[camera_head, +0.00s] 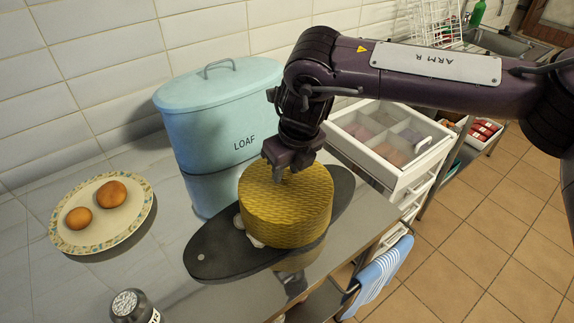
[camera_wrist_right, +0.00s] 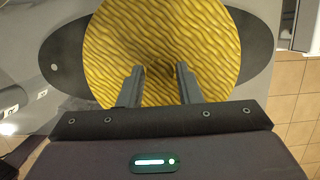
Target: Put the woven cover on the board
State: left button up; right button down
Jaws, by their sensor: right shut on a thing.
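The woven cover (camera_head: 287,210) is a yellow, round, drum-shaped piece. It is over the dark oval board (camera_head: 215,258), with small pale things showing at its lower left edge; whether it touches the board I cannot tell. My right gripper (camera_head: 288,170) is at the top middle of the cover, shut on it. In the right wrist view the cover (camera_wrist_right: 160,45) fills the top middle, with the gripper's fingers (camera_wrist_right: 160,88) over its centre and the board (camera_wrist_right: 62,60) showing on both sides. My left gripper is not in view.
A blue loaf bin (camera_head: 215,120) stands right behind the board. A patterned plate (camera_head: 100,235) with two brown buns is at the left. A dark jar (camera_head: 133,306) is at the front. A white drawer unit (camera_head: 385,150) stands to the right, beyond the counter's edge.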

jog(key=c, duration=1)
grip_release()
jog(key=shift+c, duration=0.2)
jog(key=b+v, duration=0.1)
jog(key=v, duration=1.1)
jog(key=shift+s, duration=0.1)
